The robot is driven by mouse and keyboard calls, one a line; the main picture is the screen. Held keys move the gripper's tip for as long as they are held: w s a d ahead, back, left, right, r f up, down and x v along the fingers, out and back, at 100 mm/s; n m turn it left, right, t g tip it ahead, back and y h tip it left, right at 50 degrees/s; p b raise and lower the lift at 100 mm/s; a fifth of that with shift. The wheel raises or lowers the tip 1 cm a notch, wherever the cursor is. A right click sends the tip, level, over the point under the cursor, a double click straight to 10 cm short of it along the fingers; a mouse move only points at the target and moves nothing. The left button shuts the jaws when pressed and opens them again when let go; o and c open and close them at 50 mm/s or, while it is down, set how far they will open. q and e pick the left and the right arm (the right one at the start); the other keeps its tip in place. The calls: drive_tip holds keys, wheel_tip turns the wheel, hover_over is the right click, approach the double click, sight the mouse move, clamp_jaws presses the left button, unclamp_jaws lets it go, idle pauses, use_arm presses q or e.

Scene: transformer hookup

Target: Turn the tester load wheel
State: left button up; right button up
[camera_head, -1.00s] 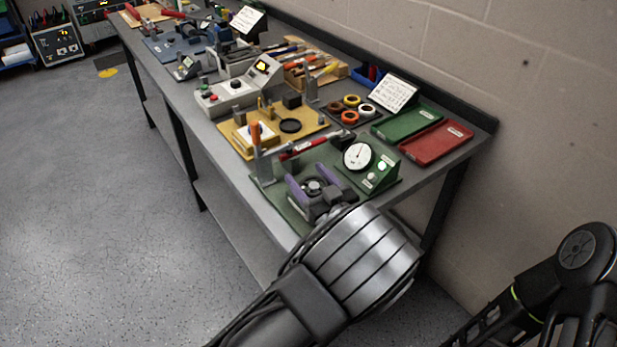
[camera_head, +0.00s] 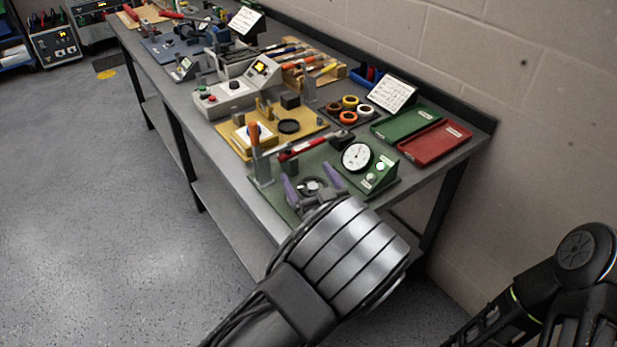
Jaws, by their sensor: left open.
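The green tester (camera_head: 387,174) stands at the near end of the bench. My left wrist hides the gripper's body and the near part of the base plate. My right arm shows at the lower right, its gripper out of sight.
Green (camera_head: 405,123) and red (camera_head: 436,143) trays sit at the right. Tape rolls and other stations fill the bench further back.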

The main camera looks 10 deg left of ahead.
use_arm(q)
drive_tip(key=b+v, duration=0.1)
drive_tip(key=v, duration=0.6)
drive_tip(key=shift+s+d+b, duration=0.25)
drive_tip(key=shift+s+b, duration=0.05)
drive_tip(key=shift+b, duration=0.05)
